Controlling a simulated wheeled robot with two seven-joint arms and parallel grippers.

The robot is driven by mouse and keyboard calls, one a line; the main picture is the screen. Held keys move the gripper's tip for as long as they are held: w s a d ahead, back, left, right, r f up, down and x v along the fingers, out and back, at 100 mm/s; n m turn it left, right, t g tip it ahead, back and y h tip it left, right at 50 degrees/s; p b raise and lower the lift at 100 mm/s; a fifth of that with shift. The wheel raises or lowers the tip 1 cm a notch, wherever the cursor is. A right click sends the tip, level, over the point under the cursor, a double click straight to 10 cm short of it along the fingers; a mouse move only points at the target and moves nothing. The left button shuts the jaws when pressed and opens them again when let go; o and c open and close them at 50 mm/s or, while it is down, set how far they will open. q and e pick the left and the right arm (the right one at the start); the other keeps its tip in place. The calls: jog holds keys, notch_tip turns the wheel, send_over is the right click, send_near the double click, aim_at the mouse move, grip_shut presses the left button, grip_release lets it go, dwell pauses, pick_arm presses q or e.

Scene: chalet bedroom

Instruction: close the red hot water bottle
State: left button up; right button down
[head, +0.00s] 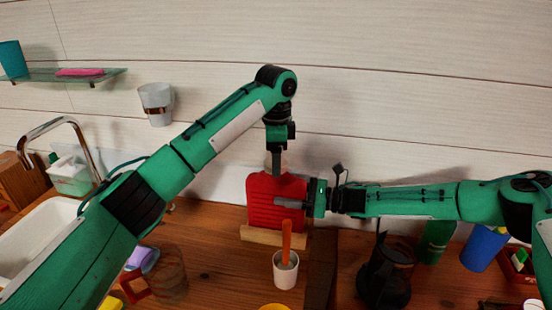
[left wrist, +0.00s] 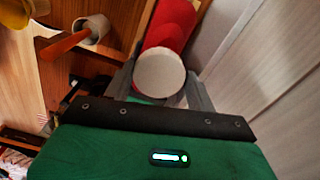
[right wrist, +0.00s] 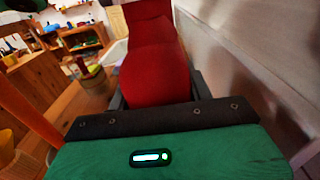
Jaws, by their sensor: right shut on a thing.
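The red hot water bottle (head: 262,200) stands upright against the wall at the back of the counter, its foot at a wooden block (head: 258,235). My right gripper (head: 288,203) comes from the right and is shut on its body; the red body also fills the space between the fingers in the right wrist view (right wrist: 155,75). My left gripper (head: 277,165) points down over the bottle's top. In the left wrist view its fingers stand apart on either side of a round white cap (left wrist: 160,74), above the red bottle (left wrist: 168,25). Whether the cap sits on the neck is hidden.
A white cup (head: 286,270) with an orange-handled tool (head: 286,240) stands in front of the bottle. A dark coffee pot (head: 386,270) and blue cup (head: 484,247) stand right. The sink (head: 35,235) and a glass jar (head: 168,272) are left. A white cup (head: 156,103) hangs on the wall.

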pick_arm(q)
jog(key=o, duration=0.4)
jog(key=shift+r, duration=0.1)
notch_tip(320, 180, up, 12)
dwell(0.4)
pick_arm(e)
jog(key=c, duration=0.5)
grip_release()
jog(key=shift+d, duration=0.1)
pick_arm(q)
notch_tip(320, 180, down, 3)
jog(key=b, duration=0.3)
pick_arm(e)
jog(key=s+d, duration=0.1)
jog(key=d, duration=0.8)
jog(key=s+d, duration=0.1)
jog(key=d, duration=0.3)
jog(key=shift+s+d, duration=0.2)
jog(key=shift+s, duration=0.15)
